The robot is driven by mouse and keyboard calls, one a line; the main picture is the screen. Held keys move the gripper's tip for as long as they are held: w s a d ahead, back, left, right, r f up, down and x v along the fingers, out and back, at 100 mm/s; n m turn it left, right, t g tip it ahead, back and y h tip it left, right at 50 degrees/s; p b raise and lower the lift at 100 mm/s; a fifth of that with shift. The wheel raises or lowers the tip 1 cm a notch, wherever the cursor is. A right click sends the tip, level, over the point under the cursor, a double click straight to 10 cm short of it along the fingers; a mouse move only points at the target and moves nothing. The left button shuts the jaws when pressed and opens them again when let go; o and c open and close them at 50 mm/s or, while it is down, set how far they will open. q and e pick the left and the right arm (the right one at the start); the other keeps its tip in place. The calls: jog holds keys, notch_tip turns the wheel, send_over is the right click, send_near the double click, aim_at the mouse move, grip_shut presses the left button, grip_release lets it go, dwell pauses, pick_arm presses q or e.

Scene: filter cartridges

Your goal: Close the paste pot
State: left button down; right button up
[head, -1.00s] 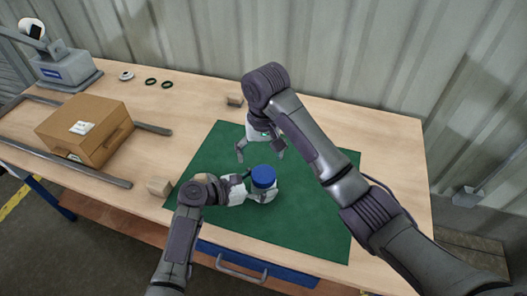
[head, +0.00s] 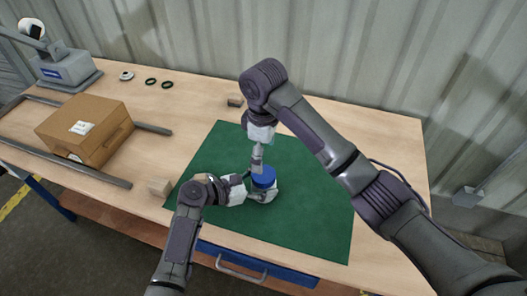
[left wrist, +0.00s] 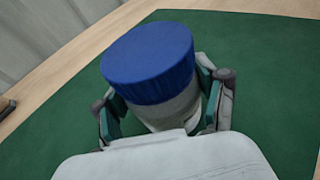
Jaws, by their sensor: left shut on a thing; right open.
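The paste pot is a pale round jar (left wrist: 172,115) with a blue lid (head: 264,177) on top, standing on the green mat (head: 305,225). The lid also shows in the left wrist view (left wrist: 148,60), where it looks seated on the jar; I cannot tell how tight it is. My left gripper (head: 262,192) is shut around the jar body from the left, below the lid, with one finger on each side. My right gripper (head: 258,165) points down just above and behind the lid. It is open, seen edge-on, and I cannot tell whether it touches the lid.
A cardboard box (head: 105,145) sits on the left between dark rails. Small wooden blocks lie at the mat's left (head: 158,187) and behind it (head: 235,101). Dark rings (head: 150,82) lie at the back left. The mat's right side is clear.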

aim_at(263, 174)
jog(key=shift+f, duration=4)
jog(key=c, duration=1.1)
jog(key=shift+m, duration=0.9)
jog(key=shift+c, duration=0.4)
jog(key=o, duration=1.4)
jog(key=shift+c, duration=0.2)
jog(key=shift+r, duration=0.15)
notch_tip(263, 174, up, 12)
